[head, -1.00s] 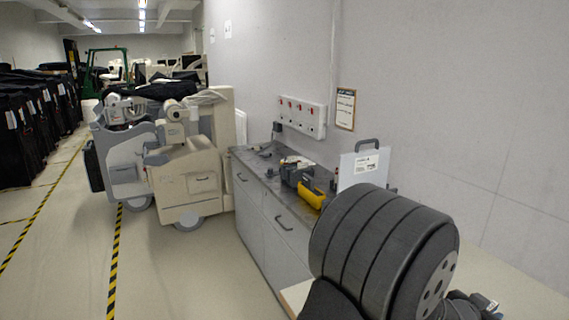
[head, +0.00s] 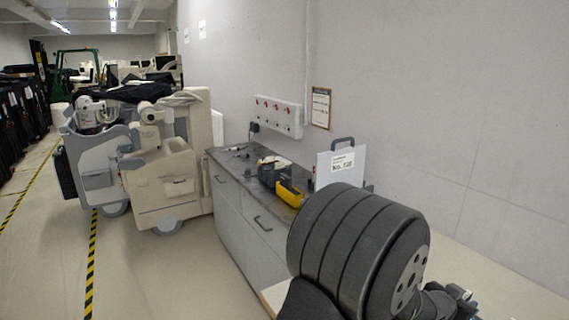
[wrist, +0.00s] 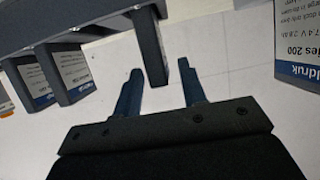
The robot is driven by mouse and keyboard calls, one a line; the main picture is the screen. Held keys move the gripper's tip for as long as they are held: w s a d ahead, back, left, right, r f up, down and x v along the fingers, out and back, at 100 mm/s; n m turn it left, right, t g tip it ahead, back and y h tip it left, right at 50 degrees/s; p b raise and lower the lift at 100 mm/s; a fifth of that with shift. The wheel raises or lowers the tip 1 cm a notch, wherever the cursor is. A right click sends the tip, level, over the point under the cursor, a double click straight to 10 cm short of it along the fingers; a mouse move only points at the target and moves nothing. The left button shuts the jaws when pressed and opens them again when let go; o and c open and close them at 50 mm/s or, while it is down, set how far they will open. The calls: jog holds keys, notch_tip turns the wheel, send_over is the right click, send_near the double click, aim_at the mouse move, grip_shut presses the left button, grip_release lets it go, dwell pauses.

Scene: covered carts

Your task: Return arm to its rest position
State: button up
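My gripper (wrist: 163,92) is open in the wrist view, its two dark fingers apart. No object is held between them. A dark block-like end (wrist: 183,74) shows just beyond the fingertips, near the right finger; I cannot tell if it touches. In the head view my arm fills the lower right as a large dark ribbed part, and the gripper's fingers cannot be made out there.
Labelled dark blocks (wrist: 72,72) hang at the left of the wrist view, and a labelled box (wrist: 297,45) stands at right. The head view shows a grey cabinet (head: 232,205), a yellow tool (head: 289,193), a white panel with a handle (head: 340,165), a wall and covered carts (head: 160,180).

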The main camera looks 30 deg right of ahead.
jog(key=x, duration=0.4)
jog(key=shift+f, duration=0.2)
notch_tip(320, 180, up, 10)
jog(key=shift+a+f, duration=0.1)
jog(key=w+a, duration=0.3)
jog(key=w, duration=0.7)
jog(key=w+a+r, duration=0.1)
jog(key=w+a, duration=0.2)
jog(key=w, duration=0.8)
jog(key=shift+w+r, duration=0.2)
jog(key=shift+w, duration=0.05)
